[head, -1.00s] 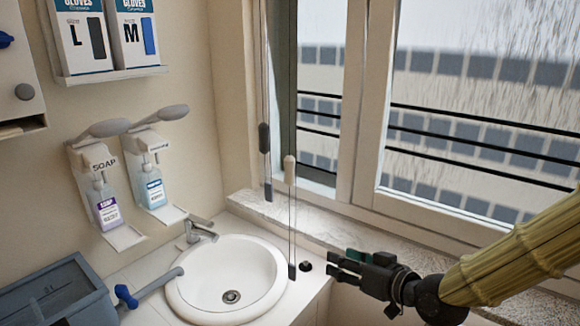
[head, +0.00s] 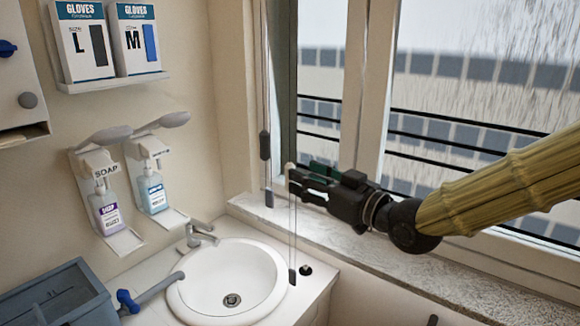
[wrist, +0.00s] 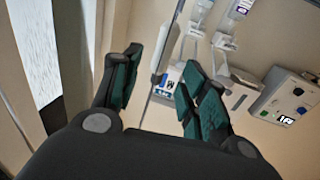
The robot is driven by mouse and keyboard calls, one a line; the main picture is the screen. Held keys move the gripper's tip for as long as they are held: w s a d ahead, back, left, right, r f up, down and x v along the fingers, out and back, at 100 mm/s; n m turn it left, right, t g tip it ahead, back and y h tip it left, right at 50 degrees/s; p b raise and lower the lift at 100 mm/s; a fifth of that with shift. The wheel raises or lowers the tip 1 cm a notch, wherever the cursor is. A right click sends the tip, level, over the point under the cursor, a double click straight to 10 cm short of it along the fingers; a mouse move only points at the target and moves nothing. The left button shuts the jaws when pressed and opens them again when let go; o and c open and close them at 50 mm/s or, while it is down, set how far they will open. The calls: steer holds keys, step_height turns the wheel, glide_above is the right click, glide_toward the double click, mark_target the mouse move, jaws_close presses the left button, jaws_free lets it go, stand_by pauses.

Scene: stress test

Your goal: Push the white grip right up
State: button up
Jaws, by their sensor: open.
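The white grip (head: 289,168) is on a thin cord in front of the window frame, and only its upper end shows past my fingers in the head view. In the wrist view the white grip (wrist: 158,64) and its cord stand between my two green-padded fingers, nearer the left one. My gripper (head: 297,180) is open at the height of the grip, reaching in from the right; it also fills the lower wrist view (wrist: 160,70). I cannot tell whether a finger touches the grip. The cord's dark lower end (head: 292,276) hangs near the sink.
A dark grip (head: 265,145) hangs on another cord just left. Below are the sink (head: 182,296), its faucet (head: 200,232) and a small black knob (head: 306,269). The stone sill (head: 370,250) runs under my arm. Soap dispensers (head: 108,205) are on the left wall.

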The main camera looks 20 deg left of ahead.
steer(key=shift+p+x, duration=0.95)
steer(key=shift+x, duration=2)
steer(key=shift+d, duration=0.1)
jaws_close()
